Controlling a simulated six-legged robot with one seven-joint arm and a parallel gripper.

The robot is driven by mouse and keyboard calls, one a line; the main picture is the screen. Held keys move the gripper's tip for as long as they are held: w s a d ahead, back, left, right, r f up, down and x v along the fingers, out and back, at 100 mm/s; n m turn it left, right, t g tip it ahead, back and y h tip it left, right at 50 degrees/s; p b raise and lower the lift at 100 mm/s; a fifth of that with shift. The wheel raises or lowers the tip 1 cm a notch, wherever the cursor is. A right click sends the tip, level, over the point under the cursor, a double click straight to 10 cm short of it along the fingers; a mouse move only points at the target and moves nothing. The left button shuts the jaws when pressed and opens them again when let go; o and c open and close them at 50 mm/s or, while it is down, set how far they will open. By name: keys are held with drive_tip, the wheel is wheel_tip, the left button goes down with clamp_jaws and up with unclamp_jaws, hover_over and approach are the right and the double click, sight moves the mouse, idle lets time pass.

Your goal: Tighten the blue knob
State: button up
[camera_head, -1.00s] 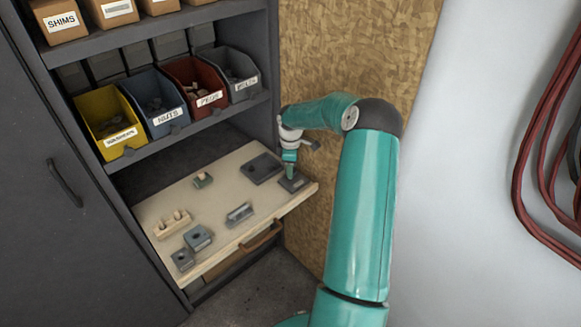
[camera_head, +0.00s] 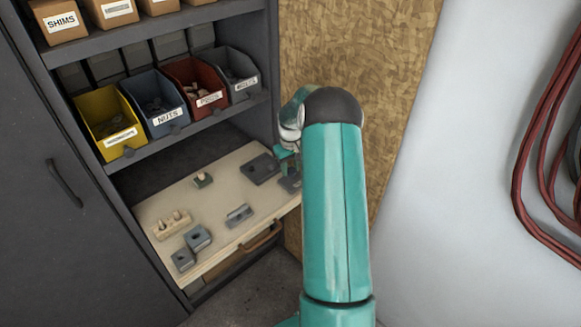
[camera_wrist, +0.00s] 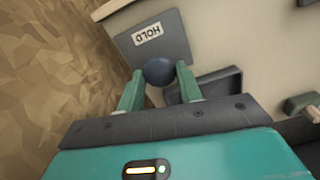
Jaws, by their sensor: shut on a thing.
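The blue knob (camera_wrist: 159,71) shows in the wrist view as a dark blue round top between my two fingertips. My gripper (camera_wrist: 160,82) is shut on it, one teal finger on each side. Beside the knob lies a grey plate (camera_wrist: 172,38) with a white label reading "HOLD". In the head view my gripper (camera_head: 286,160) is at the right end of the pull-out wooden board (camera_head: 217,210), largely behind my arm. The knob itself is hidden there; part of a dark block (camera_head: 289,184) shows below my gripper.
A dark grey tray (camera_head: 262,168) lies just left of my gripper. Grey blocks (camera_head: 197,237) and a wooden peg holder (camera_head: 172,224) stand farther left on the board. Part bins (camera_head: 109,122) fill the shelf above. A chipboard wall (camera_head: 345,60) is close on the right.

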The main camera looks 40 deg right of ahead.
drive_tip(key=m, duration=0.4)
drive_tip(key=shift+m, duration=0.4)
drive_tip(key=m, duration=0.5)
drive_tip(key=shift+r, duration=0.1)
drive_tip(key=m, duration=2.4)
drive_tip(key=shift+r, duration=0.1)
drive_tip(key=m, duration=0.5)
